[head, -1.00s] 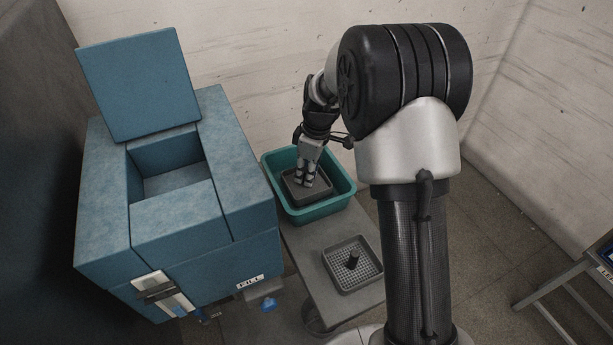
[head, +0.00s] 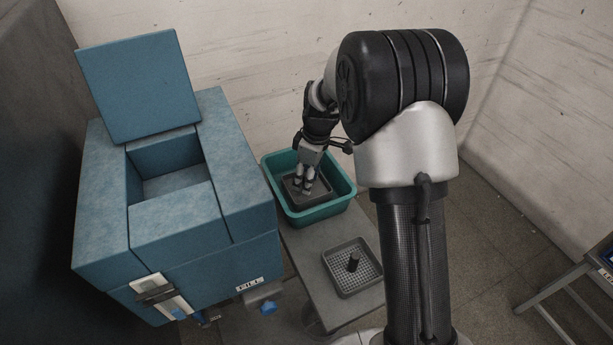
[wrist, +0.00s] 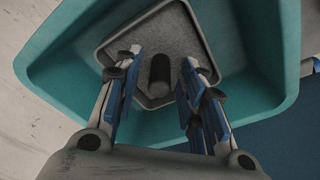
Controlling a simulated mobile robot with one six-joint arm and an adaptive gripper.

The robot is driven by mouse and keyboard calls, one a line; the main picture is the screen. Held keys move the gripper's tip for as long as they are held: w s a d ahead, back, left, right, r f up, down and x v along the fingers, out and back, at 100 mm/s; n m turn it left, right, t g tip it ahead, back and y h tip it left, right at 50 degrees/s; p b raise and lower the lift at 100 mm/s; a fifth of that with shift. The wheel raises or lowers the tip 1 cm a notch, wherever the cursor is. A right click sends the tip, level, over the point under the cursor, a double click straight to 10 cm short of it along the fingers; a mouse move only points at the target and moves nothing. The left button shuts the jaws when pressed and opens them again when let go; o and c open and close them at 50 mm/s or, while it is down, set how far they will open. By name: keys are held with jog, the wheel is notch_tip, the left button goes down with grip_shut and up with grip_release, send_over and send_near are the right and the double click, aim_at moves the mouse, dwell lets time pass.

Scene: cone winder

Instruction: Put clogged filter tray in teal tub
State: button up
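The teal tub (head: 342,198) stands on the bench right of the blue machine. A dark grey filter tray with a rough grey, clogged-looking surface (head: 291,185) lies inside the tub; it also shows in the wrist view (wrist: 184,50) with a black post (wrist: 160,73) in its middle. My gripper (head: 304,189) is down in the tub over this tray. In the wrist view my gripper (wrist: 160,75) is open, its fingers on either side of the post with gaps to it. The tray's underside is hidden.
A second tray with a clean white grid and black post (head: 352,267) sits on the grey bench (head: 306,262). The blue machine (head: 180,225) stands left with its lid (head: 140,85) raised and its well open. A metal-framed stand (head: 570,285) is at far right.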

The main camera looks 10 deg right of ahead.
aim_at(313, 192)
notch_tip(313, 192, up, 12)
jog(key=s+d+p, duration=0.1)
jog(key=d+p, duration=0.1)
jog(key=p, duration=0.1)
jog(key=s+a+r+m+t, duration=0.1)
jog(key=s+a+r+m, duration=0.15)
jog(key=s+r, duration=0.6)
jog(key=s+r+m+t+h, duration=0.1)
jog(key=s+m, duration=0.7)
jog(key=s, duration=1.4)
jog(key=shift+s+d+r+m+t, duration=0.35)
jog(key=shift+r+t, duration=0.1)
jog(key=shift+t, duration=0.35)
